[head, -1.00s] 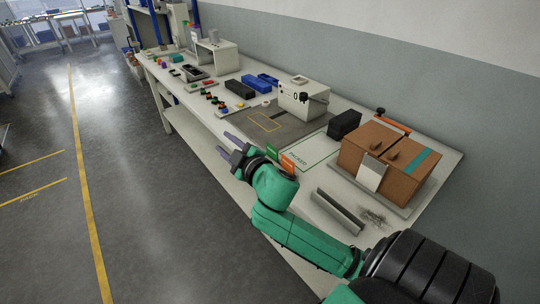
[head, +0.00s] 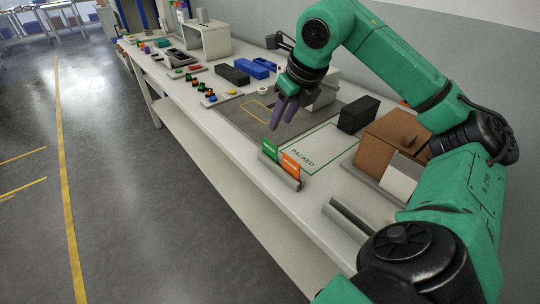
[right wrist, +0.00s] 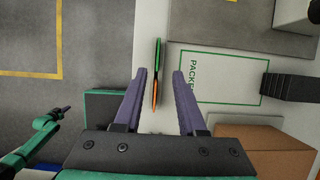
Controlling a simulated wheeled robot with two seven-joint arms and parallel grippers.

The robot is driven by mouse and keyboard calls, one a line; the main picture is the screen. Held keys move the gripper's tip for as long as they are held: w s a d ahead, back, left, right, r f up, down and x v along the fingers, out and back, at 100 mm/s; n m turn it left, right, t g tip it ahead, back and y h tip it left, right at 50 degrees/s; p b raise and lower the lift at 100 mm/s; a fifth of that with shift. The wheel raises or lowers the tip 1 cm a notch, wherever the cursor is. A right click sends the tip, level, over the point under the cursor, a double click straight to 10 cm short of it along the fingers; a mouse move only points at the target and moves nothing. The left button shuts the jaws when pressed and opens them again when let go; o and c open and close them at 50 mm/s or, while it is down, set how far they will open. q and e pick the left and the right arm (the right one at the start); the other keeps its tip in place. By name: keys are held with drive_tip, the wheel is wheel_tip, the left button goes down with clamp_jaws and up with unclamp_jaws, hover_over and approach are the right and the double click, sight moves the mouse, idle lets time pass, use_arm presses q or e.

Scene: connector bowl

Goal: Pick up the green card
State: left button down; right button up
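The green card (head: 270,149) stands upright in a grey holder (head: 282,178) at the bench's front edge, with the orange card (head: 290,164) beside it. My right gripper (head: 286,123) is open and empty, above the bench and apart from the card. In the right wrist view the cards are nearly edge-on, the green one (right wrist: 157,55) farther up than the orange one (right wrist: 154,90). They lie between the two fingers of the right gripper (right wrist: 160,73) in the picture. At left in that view a green arm, seemingly my left, ends in a small dark left gripper (right wrist: 60,113).
A white mat marked PACKED (head: 320,148) lies behind the cards. A black block (head: 359,115) and a brown box (head: 385,138) stand to the right. A grey mat (head: 240,119) and several coloured parts lie farther along the bench.

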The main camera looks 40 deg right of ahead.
sight(270, 143)
drive_tip(key=x, duration=1.1)
drive_tip(key=shift+a, duration=0.15)
drive_tip(key=shift+s, duration=0.1)
clamp_jaws()
